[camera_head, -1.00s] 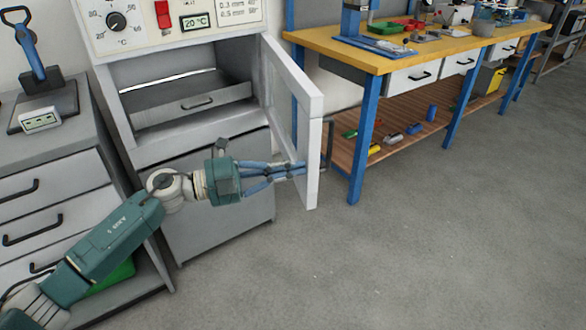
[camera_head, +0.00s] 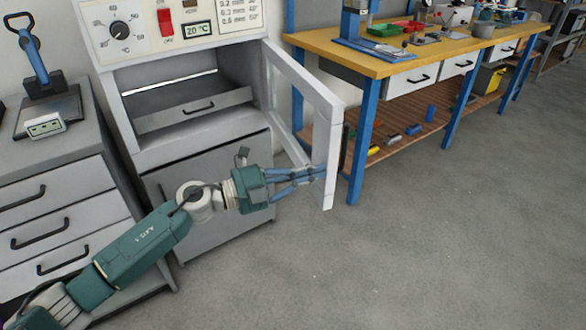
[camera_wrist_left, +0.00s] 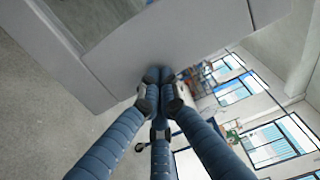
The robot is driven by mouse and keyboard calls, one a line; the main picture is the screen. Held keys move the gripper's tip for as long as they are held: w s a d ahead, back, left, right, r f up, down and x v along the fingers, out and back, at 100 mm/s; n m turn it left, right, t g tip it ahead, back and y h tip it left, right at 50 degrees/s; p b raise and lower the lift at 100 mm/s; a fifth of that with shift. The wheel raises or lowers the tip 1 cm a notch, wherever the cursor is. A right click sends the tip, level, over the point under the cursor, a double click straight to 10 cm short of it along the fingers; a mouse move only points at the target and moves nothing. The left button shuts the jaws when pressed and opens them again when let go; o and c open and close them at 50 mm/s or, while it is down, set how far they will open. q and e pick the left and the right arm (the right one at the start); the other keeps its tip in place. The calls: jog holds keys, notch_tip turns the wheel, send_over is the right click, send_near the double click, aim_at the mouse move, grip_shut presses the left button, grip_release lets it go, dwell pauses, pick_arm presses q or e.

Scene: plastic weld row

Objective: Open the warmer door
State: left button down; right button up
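The warmer (camera_head: 240,110) stands at the upper left with its control panel on top. Its door (camera_head: 330,130), a pale frame around a window, is swung far out to the right, and the chamber is exposed with a handled shelf or drawer (camera_head: 165,118) inside. My left gripper (camera_head: 316,173) is at the lower free-edge part of the door, on its inner side. In the left wrist view its three blue fingers (camera_wrist_left: 160,76) come together, tips against or very near the door's flat frame (camera_wrist_left: 190,42). Nothing shows between them. My right gripper is not in view.
A grey drawer cabinet (camera_head: 60,210) with a blue-handled tool (camera_head: 40,65) on top stands left of the warmer. A yellow-topped workbench (camera_head: 440,50) with blue legs stands behind the door on the right. The floor (camera_head: 430,240) in front is clear.

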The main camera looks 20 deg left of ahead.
aim_at(335, 166)
pick_arm(q)
jog(key=p+x, duration=0.2)
jog(key=x, duration=0.3)
jog(key=shift+d+r, duration=0.2)
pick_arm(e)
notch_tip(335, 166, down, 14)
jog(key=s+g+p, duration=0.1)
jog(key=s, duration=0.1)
pick_arm(q)
jog(key=w+d+n+t+y, duration=0.2)
jog(key=w+d, duration=0.9)
jog(key=w, duration=0.1)
jog(key=shift+w+f+b, duration=0.2)
jog(key=shift+w+b, duration=0.15)
jog(key=shift+b, duration=0.1)
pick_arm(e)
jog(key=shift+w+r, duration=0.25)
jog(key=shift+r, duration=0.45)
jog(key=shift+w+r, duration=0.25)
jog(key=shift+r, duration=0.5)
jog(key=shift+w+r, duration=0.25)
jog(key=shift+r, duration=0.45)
